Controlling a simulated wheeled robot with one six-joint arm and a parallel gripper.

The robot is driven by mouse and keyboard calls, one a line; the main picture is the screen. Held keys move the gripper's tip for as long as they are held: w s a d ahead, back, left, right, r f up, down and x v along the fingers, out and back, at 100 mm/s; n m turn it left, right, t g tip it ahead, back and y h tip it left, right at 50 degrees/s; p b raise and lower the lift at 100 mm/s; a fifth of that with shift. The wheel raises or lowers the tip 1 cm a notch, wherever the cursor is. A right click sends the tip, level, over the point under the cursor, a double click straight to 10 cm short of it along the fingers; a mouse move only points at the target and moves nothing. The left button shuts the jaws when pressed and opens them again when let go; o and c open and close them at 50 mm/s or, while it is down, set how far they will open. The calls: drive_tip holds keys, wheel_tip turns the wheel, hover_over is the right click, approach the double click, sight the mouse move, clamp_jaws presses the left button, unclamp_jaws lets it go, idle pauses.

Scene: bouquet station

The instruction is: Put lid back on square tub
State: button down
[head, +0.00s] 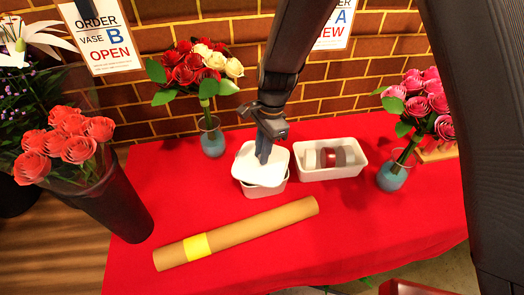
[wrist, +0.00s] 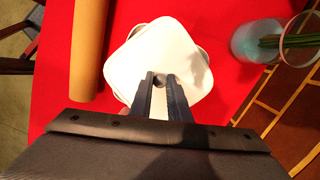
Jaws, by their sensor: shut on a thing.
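The square tub (head: 268,189) is pale and stands on the red table, left of the long white bin. Its white lid (head: 249,160) is over the tub's mouth, turned or shifted a little from the rim, and the tub's wall shows below it. My gripper (head: 263,158) is above the lid, shut on the lid's small dark knob. In the wrist view the lid (wrist: 145,55) fills the middle, with my gripper (wrist: 160,82) closed around the knob. Tub edges show past the lid's sides. I cannot tell whether the lid is seated.
A brown paper roll with a yellow band (head: 240,233) lies in front of the tub. The white bin (head: 330,172) holds ribbon rolls. A blue vase (head: 212,140) with red and white roses stands behind left; another vase (head: 391,178) stands right. The front right of the table is clear.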

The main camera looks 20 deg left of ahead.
idle(0.3)
drive_tip(key=c, duration=1.1)
unclamp_jaws()
drive_tip(key=shift+r, duration=0.1)
drive_tip(key=shift+r+p, duration=2.9)
drive_tip(key=shift+r, duration=0.5)
clamp_jaws()
drive_tip(key=shift+f, duration=0.2)
drive_tip(key=shift+f, duration=0.35)
